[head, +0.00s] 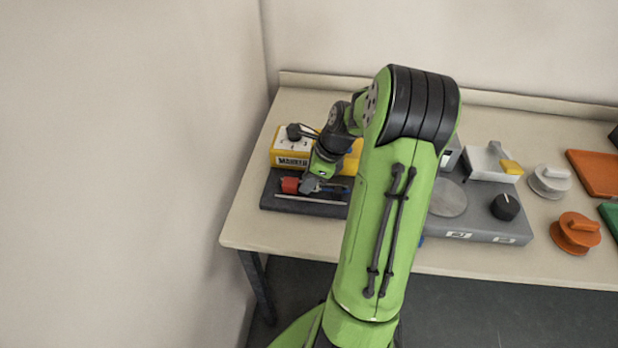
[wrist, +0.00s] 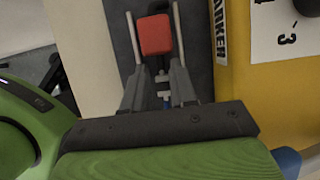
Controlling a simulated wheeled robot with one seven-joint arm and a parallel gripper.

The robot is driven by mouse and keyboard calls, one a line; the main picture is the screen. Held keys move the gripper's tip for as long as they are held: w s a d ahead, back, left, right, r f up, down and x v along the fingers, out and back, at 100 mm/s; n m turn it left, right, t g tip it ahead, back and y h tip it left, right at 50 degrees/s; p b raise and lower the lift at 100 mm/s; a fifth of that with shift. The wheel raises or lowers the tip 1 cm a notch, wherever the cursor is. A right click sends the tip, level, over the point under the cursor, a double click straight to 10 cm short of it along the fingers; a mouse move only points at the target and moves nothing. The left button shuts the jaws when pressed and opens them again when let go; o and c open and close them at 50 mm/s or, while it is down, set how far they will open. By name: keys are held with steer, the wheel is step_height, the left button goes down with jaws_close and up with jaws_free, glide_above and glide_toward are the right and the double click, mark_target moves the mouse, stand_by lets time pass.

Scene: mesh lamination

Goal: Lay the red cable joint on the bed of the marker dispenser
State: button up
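The marker dispenser has a yellow body (head: 287,150) lettered "MARKER", with a dark grey bed (head: 268,198) in front of it. The red cable joint (head: 290,185) is at the left part of the bed, behind a thin silver rail (head: 310,200). My gripper (head: 311,184) is low, just right of the joint.
A grey station with a round plate (head: 448,199) and a black knob (head: 505,206) stands right of my arm. Orange (head: 575,233) and white (head: 549,181) handled discs and an orange tray (head: 597,172) lie farther right. The table's left edge is clear.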

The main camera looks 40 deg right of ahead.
mark_target(327, 189)
steer(key=shift+o, duration=0.8)
steer(key=shift+r, duration=0.1)
steer(key=p+v, duration=0.6)
steer(key=v, duration=0.7)
steer(key=a+r+n+h, duration=0.1)
steer(key=a+r+n, duration=0.2)
steer(key=a+n, duration=0.4)
steer(key=a+r+n+h, duration=0.1)
steer(key=a+r+n, duration=0.3)
steer(key=a, duration=0.5)
steer(key=s+a+r+n+t, duration=0.1)
steer(key=s+a+n+t, duration=0.1)
steer(key=s+a+n, duration=0.8)
steer(key=s+n, duration=0.1)
steer(key=n, duration=0.6)
steer(key=shift+s+h+b, duration=0.25)
steer(key=shift+h+b, duration=0.05)
steer(key=shift+b, duration=0.05)
steer(key=shift+r, duration=0.15)
